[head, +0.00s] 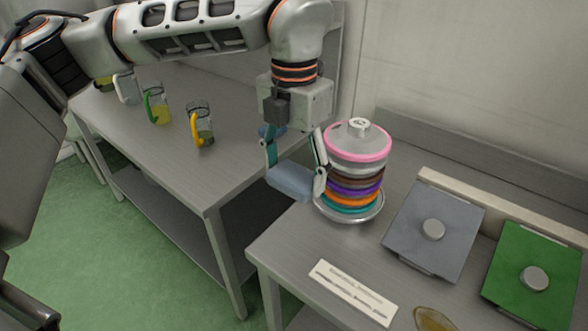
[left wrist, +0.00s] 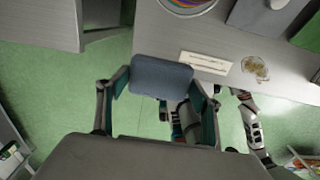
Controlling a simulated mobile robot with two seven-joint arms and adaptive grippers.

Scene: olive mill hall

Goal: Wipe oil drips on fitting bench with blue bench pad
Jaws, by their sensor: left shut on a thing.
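My left gripper (head: 294,177) is shut on the blue bench pad (head: 288,183), a grey-blue slab held between its two teal-lined fingers. The pad is in the air by the left end of the fitting bench (head: 290,245), just left of the ring stack. In the left wrist view the pad (left wrist: 161,76) spans the fingers, with green floor below it. Amber oil drips (head: 432,320) lie on the bench near its front edge, cut off by the head picture's bottom. The drips show whole in the left wrist view (left wrist: 255,68). My right gripper cannot be made out.
A stack of coloured rings (head: 354,180) on a metal dish stands close to the gripper. A label strip (head: 353,292) lies left of the drips. A grey plate (head: 434,231) and a green plate (head: 533,275) with knobs lie behind. Another table (head: 175,150) holds several jugs.

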